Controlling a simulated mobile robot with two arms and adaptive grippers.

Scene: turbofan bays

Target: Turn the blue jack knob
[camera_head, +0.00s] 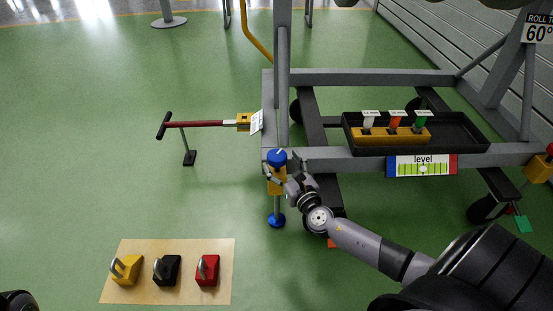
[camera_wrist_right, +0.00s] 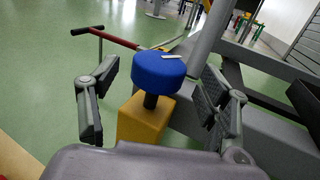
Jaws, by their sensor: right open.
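The blue jack knob (camera_head: 277,156) sits on top of a yellow jack (camera_head: 276,186) at the near left corner of the grey frame. In the right wrist view the knob (camera_wrist_right: 158,68) is a round blue cap with a white mark, on a dark stem above the yellow block (camera_wrist_right: 146,120). My right gripper (camera_head: 280,174) is at the jack, just below the knob in the head view. In the wrist view its open fingers (camera_wrist_right: 158,95) stand on either side of the knob, apart from it.
A red-handled tow bar (camera_head: 195,124) extends left from the frame (camera_head: 360,155). A black tray (camera_head: 455,136) with several tagged pins and a level gauge (camera_head: 421,166) are to the right. A tan mat (camera_head: 190,291) with yellow, black and red blocks lies at front left.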

